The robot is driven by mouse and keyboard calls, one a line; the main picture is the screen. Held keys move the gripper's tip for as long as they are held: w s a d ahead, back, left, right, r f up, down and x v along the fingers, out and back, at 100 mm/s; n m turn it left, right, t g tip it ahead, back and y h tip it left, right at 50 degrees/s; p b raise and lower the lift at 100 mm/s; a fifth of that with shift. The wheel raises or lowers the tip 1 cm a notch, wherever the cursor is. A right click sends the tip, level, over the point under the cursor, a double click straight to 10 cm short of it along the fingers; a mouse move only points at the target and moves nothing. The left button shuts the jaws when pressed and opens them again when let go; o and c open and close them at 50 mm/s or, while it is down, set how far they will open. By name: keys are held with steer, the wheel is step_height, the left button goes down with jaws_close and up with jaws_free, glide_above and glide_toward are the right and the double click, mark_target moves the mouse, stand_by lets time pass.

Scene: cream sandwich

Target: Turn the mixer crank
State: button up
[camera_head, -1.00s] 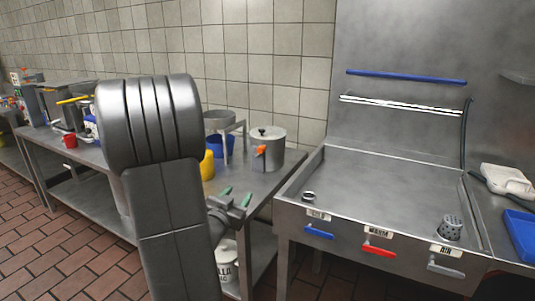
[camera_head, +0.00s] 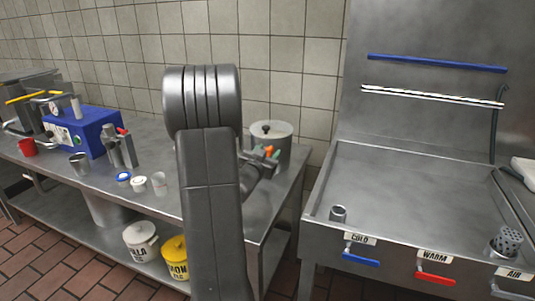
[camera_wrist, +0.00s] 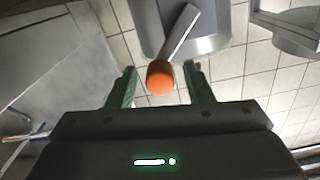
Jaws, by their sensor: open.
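The mixer is a metal pot (camera_head: 284,143) with a knobbed lid, on the steel table behind my arm. Its crank has an orange knob (camera_head: 268,149), partly hidden by my gripper (camera_head: 264,158). In the wrist view the crank's flat metal arm (camera_wrist: 182,32) slants down across the pot (camera_wrist: 213,38) to the orange knob (camera_wrist: 160,78). My gripper (camera_wrist: 160,67) is open, with a green finger on each side of the knob. Gaps show on both sides, so neither finger appears to touch it.
A steel sink unit (camera_head: 415,190) with blue, red and grey handles stands at the right. On the table's left are a blue machine (camera_head: 85,132), a red cup (camera_head: 27,147) and small cups. White and yellow buckets (camera_head: 174,257) sit on the lower shelf. The tiled wall is behind.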

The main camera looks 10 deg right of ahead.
jaws_close()
steer(key=shift+f, duration=0.1)
